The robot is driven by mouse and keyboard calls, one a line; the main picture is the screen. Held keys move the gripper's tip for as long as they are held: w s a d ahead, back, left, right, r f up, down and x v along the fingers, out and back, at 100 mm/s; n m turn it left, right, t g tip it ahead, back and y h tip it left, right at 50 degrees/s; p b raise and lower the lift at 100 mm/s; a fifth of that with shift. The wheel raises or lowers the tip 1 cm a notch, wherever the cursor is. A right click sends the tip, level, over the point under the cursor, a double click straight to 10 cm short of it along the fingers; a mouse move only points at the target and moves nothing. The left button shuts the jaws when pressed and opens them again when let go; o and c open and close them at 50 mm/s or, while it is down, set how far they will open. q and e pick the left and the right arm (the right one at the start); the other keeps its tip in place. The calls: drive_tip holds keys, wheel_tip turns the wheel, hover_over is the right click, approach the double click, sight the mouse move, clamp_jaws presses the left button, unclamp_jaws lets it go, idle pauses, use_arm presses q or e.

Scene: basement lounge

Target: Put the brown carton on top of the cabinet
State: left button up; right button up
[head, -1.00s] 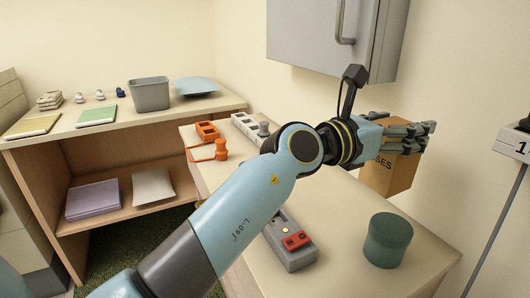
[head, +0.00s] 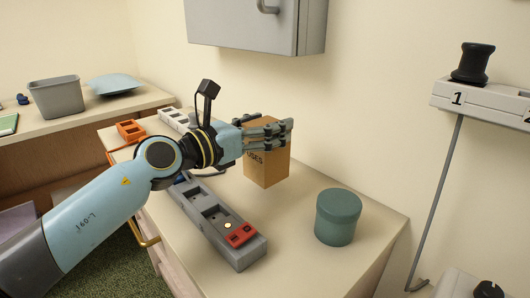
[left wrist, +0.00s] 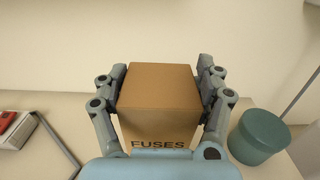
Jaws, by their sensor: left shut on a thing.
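The brown carton (head: 265,163), with lettering on its side, is upright over the pale worktop. My left gripper (head: 288,129) is shut on it, with fingers along both sides. In the left wrist view the carton (left wrist: 160,90) sits between the fingers and shows the word FUSES. Whether its base touches the worktop is hard to tell. A grey wall cabinet (head: 245,25) with a handle hangs above and behind the carton; its top is out of view. My right gripper is not in view.
A green round canister (head: 338,217) stands right of the carton on the worktop (head: 300,265). A grey block with a red part (head: 240,235) lies in front. Orange (head: 131,130) and white holders are behind my arm. A numbered wall rail (head: 480,103) holds a black spool.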

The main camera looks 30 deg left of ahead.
sight(266, 169)
use_arm(q)
wheel_tip(266, 169, down, 4)
drive_tip(key=b, duration=0.3)
drive_tip(key=shift+f, duration=0.2)
drive_tip(key=shift+r, duration=0.2)
drive_tip(key=shift+f, duration=0.15)
drive_tip(key=o, duration=1.7)
